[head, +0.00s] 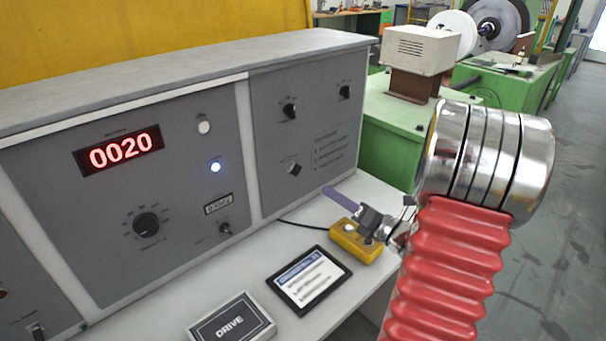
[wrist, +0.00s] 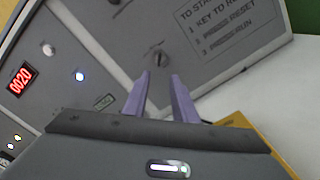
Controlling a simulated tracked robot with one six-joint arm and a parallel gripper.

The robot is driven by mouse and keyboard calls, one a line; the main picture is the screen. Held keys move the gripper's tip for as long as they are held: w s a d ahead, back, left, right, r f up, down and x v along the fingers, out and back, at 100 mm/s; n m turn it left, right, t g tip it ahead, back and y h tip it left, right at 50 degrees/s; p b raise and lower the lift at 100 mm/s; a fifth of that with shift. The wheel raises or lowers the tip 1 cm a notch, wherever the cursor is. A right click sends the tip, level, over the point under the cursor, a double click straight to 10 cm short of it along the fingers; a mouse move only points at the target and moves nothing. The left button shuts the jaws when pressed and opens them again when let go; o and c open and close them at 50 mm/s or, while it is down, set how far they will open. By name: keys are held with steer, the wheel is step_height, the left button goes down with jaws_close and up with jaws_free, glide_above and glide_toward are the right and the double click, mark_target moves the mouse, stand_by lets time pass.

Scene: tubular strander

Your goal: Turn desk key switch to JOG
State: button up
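The desk key switch (head: 292,168) is a small round metal switch low on the right grey panel. In the wrist view the key switch (wrist: 158,60) shows just beyond my fingertips, with a dark upright slot or key across it. Its position marks are too small to read. My gripper (head: 328,191) has purple fingers and is in front of the panel, to the right of and a little below the switch in the head view. In the wrist view my gripper (wrist: 160,75) has its fingers apart, nothing between them, pointing toward the switch without visible contact.
Two dark knobs (head: 290,111) (head: 344,92) sit higher on the panel. Printed start steps (wrist: 228,30) are right of the switch. Below are a yellow box (head: 352,243), a tablet (head: 308,281) and a DRIVE plate (head: 231,321) on the white desk. A red 0020 display (head: 119,150) is left.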

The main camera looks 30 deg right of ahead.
mark_target(295, 169)
steer(key=w+a, duration=0.2)
steer(key=w, duration=1.1)
steer(key=shift+w, duration=0.35)
